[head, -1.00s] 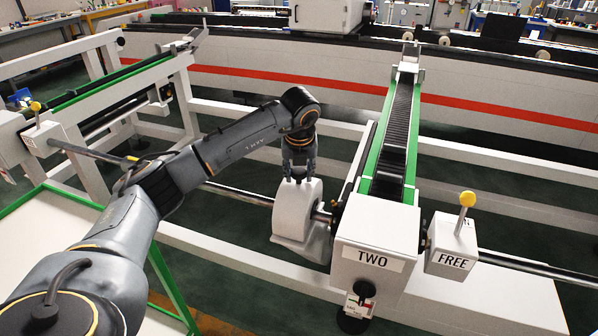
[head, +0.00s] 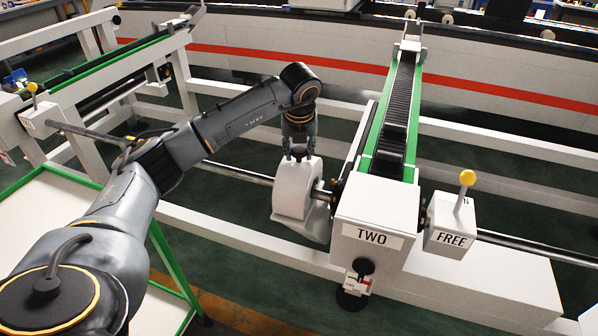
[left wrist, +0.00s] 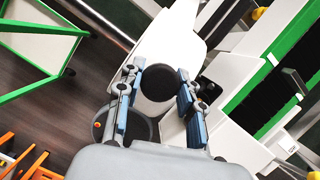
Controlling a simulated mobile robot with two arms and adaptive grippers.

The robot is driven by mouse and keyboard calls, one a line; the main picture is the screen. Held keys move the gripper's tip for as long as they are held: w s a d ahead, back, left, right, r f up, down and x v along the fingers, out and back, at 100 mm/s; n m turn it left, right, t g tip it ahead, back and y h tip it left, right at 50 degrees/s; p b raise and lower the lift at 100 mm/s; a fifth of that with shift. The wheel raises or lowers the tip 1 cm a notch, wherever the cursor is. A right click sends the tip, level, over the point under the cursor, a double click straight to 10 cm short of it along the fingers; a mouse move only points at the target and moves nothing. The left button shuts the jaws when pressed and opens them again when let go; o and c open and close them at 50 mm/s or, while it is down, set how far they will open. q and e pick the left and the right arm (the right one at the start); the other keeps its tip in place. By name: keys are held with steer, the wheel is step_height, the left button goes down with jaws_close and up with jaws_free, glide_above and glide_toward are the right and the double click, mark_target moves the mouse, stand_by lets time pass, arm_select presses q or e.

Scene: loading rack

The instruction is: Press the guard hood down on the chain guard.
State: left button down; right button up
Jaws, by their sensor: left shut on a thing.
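A white, round-topped guard hood (head: 293,192) stands on the shaft to the left of the box marked TWO. I cannot tell whether the two are fully seated together. My left gripper (head: 301,158) points down at the top of the hood. In the left wrist view its blue-padded fingers (left wrist: 157,100) are on both sides of a round black knob (left wrist: 157,83) over the white hood, closed on it. My right gripper is not in view.
The box marked TWO (head: 350,213) and a green-edged chain conveyor (head: 398,110) stand just right of the hood. A box marked FREE with a yellow-knobbed lever (head: 467,178) is further right. A steel shaft (head: 240,174) runs left from the hood. A green-framed table (head: 50,225) stands at left.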

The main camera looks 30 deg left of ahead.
arm_select(q)
steer(key=shift+f+b, duration=0.65)
stand_by(1.4)
steer(key=c, duration=0.8)
jaws_free()
steer(key=shift+r+p, duration=2.05)
steer(key=shift+r, duration=1.15)
jaws_close()
